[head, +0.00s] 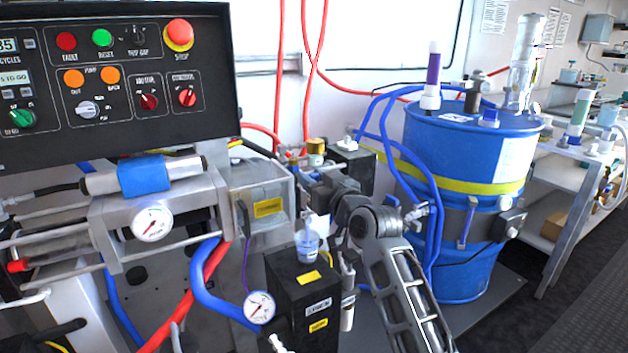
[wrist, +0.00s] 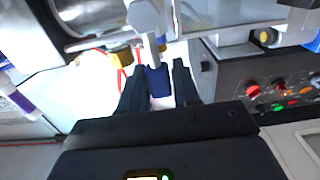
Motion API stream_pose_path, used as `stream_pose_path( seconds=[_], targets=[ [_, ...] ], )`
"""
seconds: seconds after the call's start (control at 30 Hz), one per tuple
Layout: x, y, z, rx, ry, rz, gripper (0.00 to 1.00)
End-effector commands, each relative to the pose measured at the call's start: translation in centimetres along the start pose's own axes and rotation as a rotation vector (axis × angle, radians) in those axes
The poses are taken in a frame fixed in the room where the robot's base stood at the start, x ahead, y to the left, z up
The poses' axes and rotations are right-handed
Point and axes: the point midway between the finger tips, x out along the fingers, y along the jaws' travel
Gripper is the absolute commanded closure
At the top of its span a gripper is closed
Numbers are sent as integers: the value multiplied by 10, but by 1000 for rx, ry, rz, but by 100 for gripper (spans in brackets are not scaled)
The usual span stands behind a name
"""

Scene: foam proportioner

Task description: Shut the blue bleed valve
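In the wrist view a small blue handle (wrist: 157,82), which looks like the bleed valve's lever, hangs from a pale rounded fitting (wrist: 146,18). My gripper (wrist: 158,70) is open, with one dark finger on each side of the blue handle. The left finger is very close to it or touching; a thin gap shows at the right finger. In the head view my arm reaches to the pipework in the middle, and my gripper's fingertips and the blue handle cannot be made out there.
A black control panel (head: 110,140) stands at the left. A black box (head: 290,270) with a clear cup (head: 308,242) on it stands close beside my arm. A blue drum (head: 470,150) with blue hoses is at the right. Red hoses (head: 305,80) hang behind the pipework.

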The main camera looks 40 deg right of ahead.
Motion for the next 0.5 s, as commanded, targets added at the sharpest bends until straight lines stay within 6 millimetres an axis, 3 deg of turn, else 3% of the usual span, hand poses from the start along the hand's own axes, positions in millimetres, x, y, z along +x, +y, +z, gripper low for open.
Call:
stream_pose_path(
  seconds=[0.3,0.5],
  targets=[
    [0,0,0,0,0,0,100],
    [0,0,0,0,0,0,100]
  ],
)
